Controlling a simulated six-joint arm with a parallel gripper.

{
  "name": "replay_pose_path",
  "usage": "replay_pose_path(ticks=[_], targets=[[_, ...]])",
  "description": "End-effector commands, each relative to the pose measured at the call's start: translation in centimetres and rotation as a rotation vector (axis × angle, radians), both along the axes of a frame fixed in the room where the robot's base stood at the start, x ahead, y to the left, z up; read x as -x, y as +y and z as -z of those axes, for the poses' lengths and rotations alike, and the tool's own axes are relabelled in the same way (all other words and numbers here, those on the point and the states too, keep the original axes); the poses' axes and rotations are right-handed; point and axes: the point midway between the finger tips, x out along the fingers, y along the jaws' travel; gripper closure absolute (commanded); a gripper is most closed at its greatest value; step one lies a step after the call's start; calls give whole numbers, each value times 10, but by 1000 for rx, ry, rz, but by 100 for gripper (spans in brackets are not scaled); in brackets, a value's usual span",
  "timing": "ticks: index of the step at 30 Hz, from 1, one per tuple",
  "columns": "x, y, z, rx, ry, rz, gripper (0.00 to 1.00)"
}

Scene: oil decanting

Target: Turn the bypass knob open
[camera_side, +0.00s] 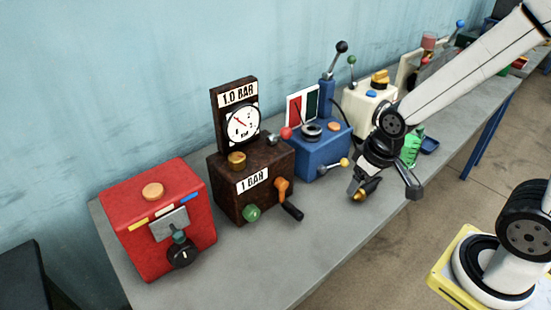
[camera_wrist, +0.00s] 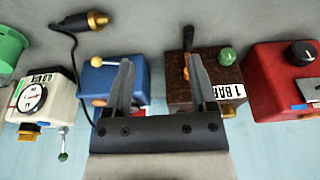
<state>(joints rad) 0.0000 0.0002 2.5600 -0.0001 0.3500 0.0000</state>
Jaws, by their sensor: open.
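No label reading "bypass" can be made out, so I cannot tell which knob it is. The red box (camera_side: 130,230) at the left has a black knob (camera_side: 182,253) with a white mark on its front, also in the wrist view (camera_wrist: 300,53). The dark brown box (camera_side: 225,190) has a green knob (camera_side: 251,213) and an orange-and-black handle (camera_side: 287,200) on its front. It also has a brass knob (camera_side: 236,159) on top.
A blue box (camera_side: 320,160) with levers and a cream box (camera_side: 365,115) with a yellow knob stand further right. A brass-ended plug on a black cable (camera_wrist: 97,19) and a green container (camera_side: 411,148) are near my gripper. The bench front (camera_side: 240,270) is mostly clear.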

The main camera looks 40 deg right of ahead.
Motion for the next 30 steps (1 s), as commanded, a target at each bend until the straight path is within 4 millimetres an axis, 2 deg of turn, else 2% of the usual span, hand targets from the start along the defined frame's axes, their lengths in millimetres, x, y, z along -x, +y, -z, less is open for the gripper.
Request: replay_pose_path(ticks=[1,2,3,8,11,17,21,26,30], targets=[[0,0,0,0,0,0,15],[0,0,0,0,1,-2,5],[0,0,0,3,3,-7,4],[1,3,5,31,37,-84,4],[4,6,12,74,89,-194,4],[9,10,32,216,249,-551,4],[10,10,46,346,384,-852,4],[3,8,59,505,536,-1188,4],[-9,8,68,658,667,-1470,4]])
